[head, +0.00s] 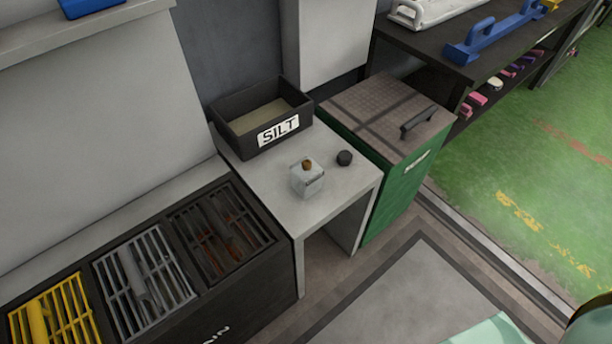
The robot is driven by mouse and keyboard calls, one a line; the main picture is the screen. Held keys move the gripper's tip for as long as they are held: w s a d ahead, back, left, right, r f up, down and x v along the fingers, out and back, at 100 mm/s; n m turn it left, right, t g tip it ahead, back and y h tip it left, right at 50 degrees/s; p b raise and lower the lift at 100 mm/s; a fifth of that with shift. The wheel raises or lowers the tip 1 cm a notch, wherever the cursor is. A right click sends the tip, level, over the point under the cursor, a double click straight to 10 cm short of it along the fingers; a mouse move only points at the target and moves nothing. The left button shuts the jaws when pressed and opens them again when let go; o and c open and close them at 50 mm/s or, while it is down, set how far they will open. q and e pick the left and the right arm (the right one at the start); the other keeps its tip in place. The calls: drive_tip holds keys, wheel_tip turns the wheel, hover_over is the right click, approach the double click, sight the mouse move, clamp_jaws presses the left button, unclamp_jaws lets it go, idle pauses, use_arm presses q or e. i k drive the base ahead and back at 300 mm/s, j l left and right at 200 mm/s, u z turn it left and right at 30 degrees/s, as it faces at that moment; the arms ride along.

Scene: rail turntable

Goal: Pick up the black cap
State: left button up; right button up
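A small round black cap (345,158) lies on the light grey table (260,184), near its right side. Left of it stands a small translucent, squarish bottle (307,181) with a brown, stopper-like top. The cap and the bottle are apart. Neither of my grippers shows in the head view.
A black bin labelled SILT (262,120) stands at the back of the table. A green cabinet (395,190) with a black-handled lid adjoins on the right. A dark unit with grated compartments (145,270) is at the lower left. The floor in front (410,300) is mostly clear.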

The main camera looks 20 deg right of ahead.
sight(344, 159)
drive_tip(key=k+j+z, duration=0.2)
drive_tip(key=k+z, duration=0.2)
drive_tip(key=k+j+z, duration=0.1)
drive_tip(key=k+z, duration=0.35)
